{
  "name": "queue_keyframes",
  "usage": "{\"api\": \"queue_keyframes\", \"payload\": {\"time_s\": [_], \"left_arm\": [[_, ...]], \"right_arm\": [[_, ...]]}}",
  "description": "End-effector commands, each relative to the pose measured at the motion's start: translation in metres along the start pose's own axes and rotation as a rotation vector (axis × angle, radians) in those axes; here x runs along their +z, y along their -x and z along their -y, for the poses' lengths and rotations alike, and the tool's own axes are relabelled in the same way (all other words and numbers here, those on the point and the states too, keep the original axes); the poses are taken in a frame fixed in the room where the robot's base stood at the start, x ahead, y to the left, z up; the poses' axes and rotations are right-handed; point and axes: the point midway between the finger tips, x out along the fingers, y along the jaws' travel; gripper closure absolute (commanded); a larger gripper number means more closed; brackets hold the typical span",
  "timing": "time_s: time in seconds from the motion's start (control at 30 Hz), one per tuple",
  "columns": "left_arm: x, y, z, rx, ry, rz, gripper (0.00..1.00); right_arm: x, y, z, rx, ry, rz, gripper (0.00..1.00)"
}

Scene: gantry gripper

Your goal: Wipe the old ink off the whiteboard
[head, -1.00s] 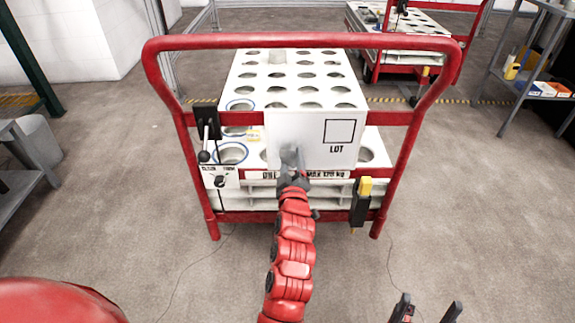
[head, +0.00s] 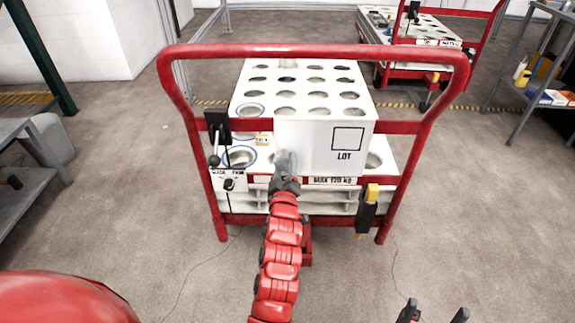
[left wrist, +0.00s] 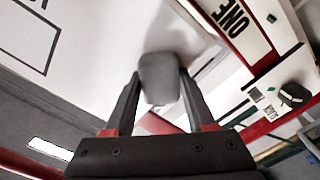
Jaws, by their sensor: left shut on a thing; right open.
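The whiteboard (head: 312,142) is the white panel on the front of the red-framed cart, with a printed square and the word LOT at its right. It also shows in the left wrist view (left wrist: 105,45). My left gripper (head: 285,168) is at the board's lower left. It is shut on a grey block, likely an eraser (left wrist: 160,78), which is against or very near the board; contact cannot be told. A faint grey ink smear (left wrist: 178,38) shows beside the block, which hides part of the board. My right gripper (head: 435,313) is open and empty at the bottom right.
The cart's red handle frame (head: 315,50) stands around the board, with a crossbar beside it. A lever (head: 215,135) is on the left post and a yellow-black tool (head: 369,205) hangs at the right.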

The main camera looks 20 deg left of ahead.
Motion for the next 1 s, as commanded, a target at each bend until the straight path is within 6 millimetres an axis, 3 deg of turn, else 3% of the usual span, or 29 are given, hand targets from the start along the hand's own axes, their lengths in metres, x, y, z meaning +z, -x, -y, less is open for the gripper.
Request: {"api": "queue_keyframes", "payload": {"time_s": [0.53,1.0], "left_arm": [[0.001,0.054,-0.001,0.002,0.002,0.002,0.89],[0.000,0.061,-0.001,0.002,0.001,0.001,0.89]], "right_arm": [[0.000,-0.001,0.000,0.000,0.000,-0.001,0.15],[0.000,-0.001,0.000,-0.001,0.000,0.000,0.15]]}}
